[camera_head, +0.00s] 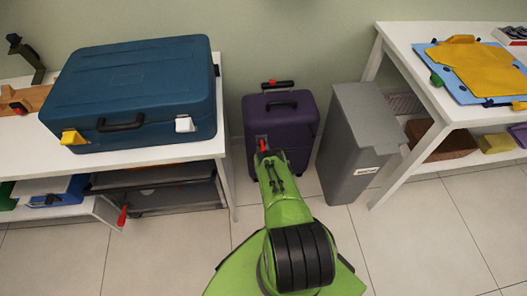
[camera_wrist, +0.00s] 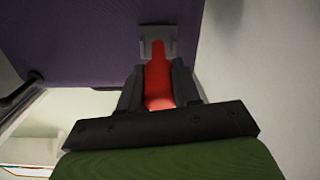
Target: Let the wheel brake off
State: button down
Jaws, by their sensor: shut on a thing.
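A purple suitcase (camera_head: 291,113) stands upright on the floor between the left table and the grey bin. In the wrist view its purple side (camera_wrist: 90,35) fills the upper left. A red brake lever (camera_wrist: 159,78) sits on a small grey plate (camera_wrist: 158,34) on the suitcase; its red tip also shows in the head view (camera_head: 262,146). My gripper (camera_wrist: 160,92) is shut on the red lever, one dark finger on each side. The suitcase's wheels are hidden or too unclear to make out.
A grey bin (camera_head: 355,140) stands close to the suitcase's right. A white table (camera_head: 185,150) with a blue case (camera_head: 135,90) is at left; another white table (camera_head: 405,62) is at right. The tiled floor (camera_head: 430,240) at front right is clear.

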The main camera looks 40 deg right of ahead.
aim_at(263, 146)
jog(key=shift+w+d+r+g+y+p, duration=0.1)
jog(key=shift+r+g+y+p, duration=0.2)
jog(key=shift+r+g+p, duration=0.25)
jog(key=shift+w+d+r+g+y+p, duration=0.1)
jog(key=shift+r+g+y+p, duration=0.25)
jog(key=shift+p, duration=0.35)
jog(key=shift+w+d+r+g+y+p, duration=0.1)
jog(key=shift+w+r+g+y+p, duration=0.1)
jog(key=shift+r+g+y+p, duration=0.25)
jog(key=shift+w+d+r+g+y+p, duration=0.1)
jog(key=shift+w+g+y+p, duration=0.1)
jog(key=shift+g+p, duration=0.4)
jog(key=shift+w+d+r+g+y, duration=0.2)
jog(key=shift+g+y, duration=0.1)
jog(key=shift+g, duration=0.3)
jog(key=shift+w+d+r+g+y, duration=0.1)
jog(key=shift+w+r+g+y, duration=0.15)
jog(key=shift+g, duration=0.3)
jog(key=shift+w+d+r+g+y+b, duration=0.2)
jog(key=shift+w+g+y+b, duration=0.1)
jog(key=shift+g+y, duration=0.3)
jog(key=shift+w+d+r+g+y+b, duration=0.15)
jog(key=shift+g+y+b, duration=0.15)
jog(key=shift+g, duration=0.4)
jog(key=c, duration=0.8)
grip_release()
